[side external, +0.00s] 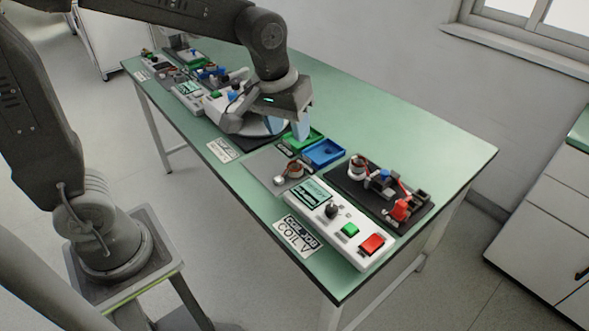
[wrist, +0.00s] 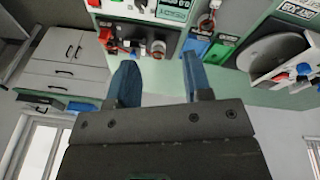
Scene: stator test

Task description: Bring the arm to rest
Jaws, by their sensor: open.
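My gripper (side external: 300,127) is over the middle of the green bench (side external: 420,130) in the side external view, above the green tray's back edge. Its two blue fingers show apart in the wrist view (wrist: 160,82), with nothing between them. A round copper-wound stator (side external: 293,170) sits on the grey mat in front of the trays. Another stator (side external: 357,165) stands in the fixture on the dark plate (side external: 412,222) at the right. It cannot be told whether the fingers touch the tray.
A green tray (side external: 301,138) and a blue tray (side external: 323,153) lie just below my gripper. A white control box (side external: 318,204) with green and red buttons is at the front right. More test gear (side external: 188,88) crowds the far left. The bench's back right is clear.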

